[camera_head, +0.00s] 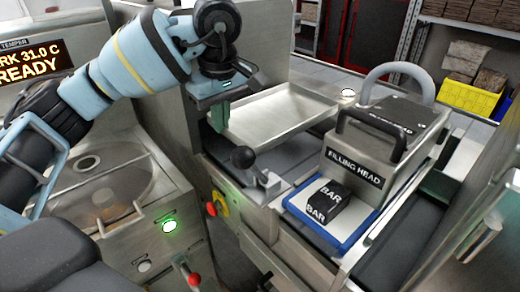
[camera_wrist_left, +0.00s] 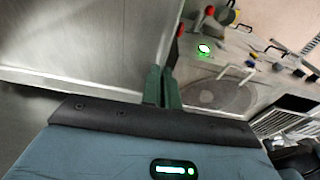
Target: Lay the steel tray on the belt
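The steel tray (camera_head: 285,112) is a shallow, bright metal tray with a raised rim, behind and left of the filling head in the head view. My left gripper (camera_head: 220,116) is at its left end, its green fingers closed on the rim. In the left wrist view, the fingers (camera_wrist_left: 161,86) stand close together at the edge of the tray (camera_wrist_left: 80,45). Dark surface shows under the tray's near left side; I cannot tell whether the tray touches it. A dark belt (camera_head: 435,200) shows right of the filling head. My right gripper is not in view.
The filling head (camera_head: 355,155) with a black handle stands right of the tray. A black-knobbed lever (camera_head: 243,158) rises in front of the tray. A black BAR block (camera_head: 328,203) sits on a blue-edged plate (camera_head: 345,243). A round melting bowl (camera_head: 105,185) is at left.

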